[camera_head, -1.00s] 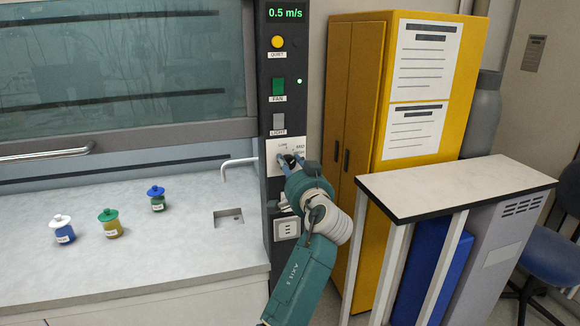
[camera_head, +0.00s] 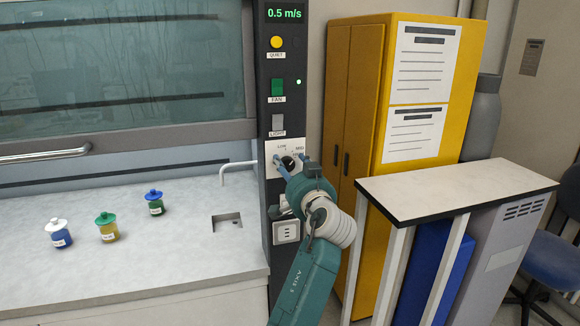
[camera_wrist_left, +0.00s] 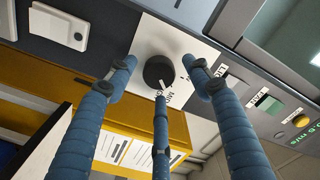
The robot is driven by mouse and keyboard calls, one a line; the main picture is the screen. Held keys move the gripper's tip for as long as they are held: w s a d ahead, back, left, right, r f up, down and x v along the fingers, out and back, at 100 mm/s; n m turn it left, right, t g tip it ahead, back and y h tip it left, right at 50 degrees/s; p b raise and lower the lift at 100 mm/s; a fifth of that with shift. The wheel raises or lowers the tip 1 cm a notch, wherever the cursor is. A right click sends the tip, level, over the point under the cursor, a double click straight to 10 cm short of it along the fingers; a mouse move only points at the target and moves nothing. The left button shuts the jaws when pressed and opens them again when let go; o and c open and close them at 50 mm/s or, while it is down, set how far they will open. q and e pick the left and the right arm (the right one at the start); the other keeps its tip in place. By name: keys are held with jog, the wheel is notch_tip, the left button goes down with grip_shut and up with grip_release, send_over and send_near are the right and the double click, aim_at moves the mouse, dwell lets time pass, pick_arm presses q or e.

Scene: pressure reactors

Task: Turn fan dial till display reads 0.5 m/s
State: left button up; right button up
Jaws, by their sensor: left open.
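The fan dial (camera_wrist_left: 158,72) is a black knob with a white pointer on a white plate; it also shows in the head view (camera_head: 288,162), partly covered by my gripper. The green display (camera_head: 285,14) at the top of the dark control column reads 0.5 m/s. My left gripper (camera_head: 292,164) is open in front of the dial. In the wrist view its blue fingers (camera_wrist_left: 160,90) are spread around the knob and look apart from it. My right gripper is not in view.
The column (camera_head: 265,100) carries a yellow QUIET button (camera_head: 277,42), a green FAN switch (camera_head: 278,87) and a LIGHT switch (camera_head: 278,122). Several small jars stand on the worktop (camera_head: 120,270) to the left. A yellow cabinet (camera_head: 350,120) and a small table (camera_head: 455,188) stand to the right.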

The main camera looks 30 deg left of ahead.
pick_arm(q)
jog(key=v, duration=0.6)
jog(key=shift+s+d, duration=0.2)
jog(key=shift+d, duration=0.1)
jog(key=shift+r, duration=0.15)
jog(key=w+a+m, duration=0.1)
jog(key=m, duration=0.8)
jog(key=w+a+m+p, duration=0.1)
jog(key=a+m, duration=0.1)
jog(key=m, duration=0.6)
jog(key=w+a+m+p, duration=0.1)
jog(key=w+a+m, duration=0.1)
jog(key=m, duration=0.7)
jog(key=shift+a+m, duration=0.2)
jog(key=shift+m, duration=0.1)
jog(key=shift+w+a+p, duration=0.3)
